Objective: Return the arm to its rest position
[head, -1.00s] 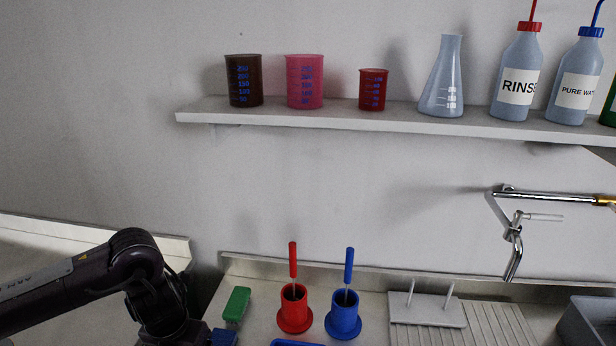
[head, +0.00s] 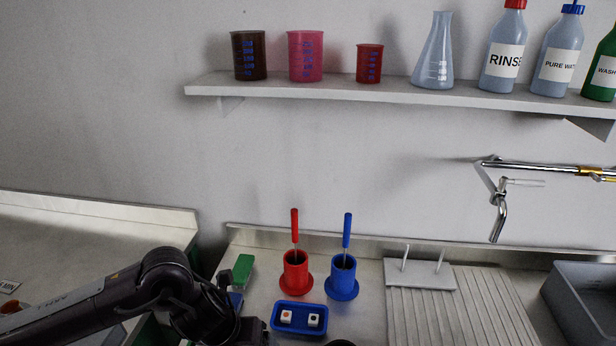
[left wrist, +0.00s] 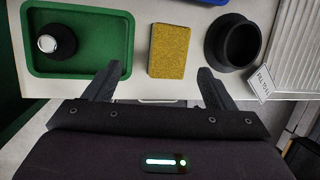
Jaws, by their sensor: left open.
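My left arm (head: 160,285) comes in from the lower left of the head view, and its gripper is not clearly visible there. In the left wrist view my left gripper (left wrist: 158,70) is open, with its two fingers wide apart and nothing held between them. A yellow sponge (left wrist: 169,50) lies on the surface beyond the fingertips, in line with the gap. A green tray (left wrist: 80,18) holding a black round object with a silver top (left wrist: 54,42) is to its left. A black round cup (left wrist: 232,42) is to its right. My right gripper is in neither view.
A red holder (head: 295,275) and a blue holder (head: 342,278) stand on the counter behind a blue tray (head: 300,330). A green block (head: 243,270) lies close to my left arm. A ribbed drainboard (head: 470,310) and grey sink (head: 590,300) are at right. A shelf (head: 400,97) holds beakers and bottles.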

